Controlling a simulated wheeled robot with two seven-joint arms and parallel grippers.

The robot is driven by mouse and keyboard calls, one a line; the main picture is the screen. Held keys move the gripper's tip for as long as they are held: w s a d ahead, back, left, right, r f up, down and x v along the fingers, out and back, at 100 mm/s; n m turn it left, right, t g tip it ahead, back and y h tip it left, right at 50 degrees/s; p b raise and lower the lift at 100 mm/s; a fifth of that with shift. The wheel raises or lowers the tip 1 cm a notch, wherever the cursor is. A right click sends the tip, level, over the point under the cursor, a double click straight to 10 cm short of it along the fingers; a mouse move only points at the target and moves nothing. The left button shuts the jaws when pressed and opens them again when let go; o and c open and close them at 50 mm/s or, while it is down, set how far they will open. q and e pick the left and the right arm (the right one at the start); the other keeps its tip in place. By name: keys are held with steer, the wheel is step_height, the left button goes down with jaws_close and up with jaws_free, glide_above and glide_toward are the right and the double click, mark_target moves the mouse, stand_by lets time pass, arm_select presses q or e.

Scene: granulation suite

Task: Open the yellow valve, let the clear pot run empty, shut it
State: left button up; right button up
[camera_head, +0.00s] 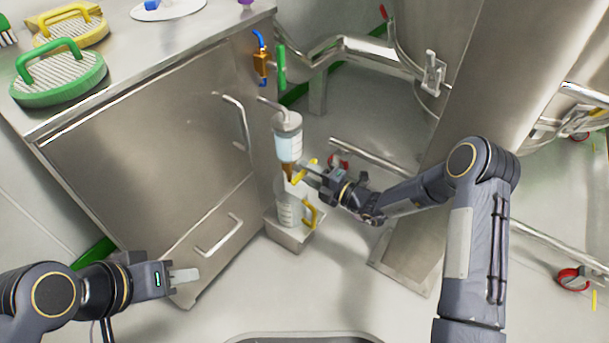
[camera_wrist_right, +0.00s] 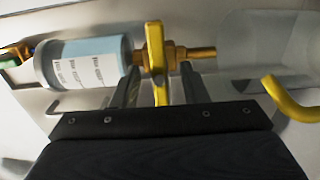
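The clear pot (camera_head: 288,140) hangs beside the steel cabinet, with pale blue liquid inside; its labelled side fills the left of the right wrist view (camera_wrist_right: 85,62). A brass outlet (camera_wrist_right: 203,53) carries the yellow valve (camera_wrist_right: 156,50); its lever lies across the outlet line. My right gripper (camera_head: 308,172) is at the valve. In the wrist view its fingers (camera_wrist_right: 160,78) stand either side of the lever with gaps, open. A clear jug (camera_head: 287,208) with a yellow handle (camera_head: 310,214) stands below the outlet. My left gripper (camera_head: 185,275) is away at lower left; its finger gap is not clear.
The jug stands in a steel tray (camera_head: 290,241). The cabinet (camera_head: 150,130) is to the left, with green and yellow handled sieves (camera_head: 60,75) on top. Above the pot are an orange-bodied valve with a blue handle (camera_head: 261,60) and a green handle (camera_head: 281,66). Large steel vessels and pipes stand right.

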steer(key=shift+x, duration=0.8)
jaws_close()
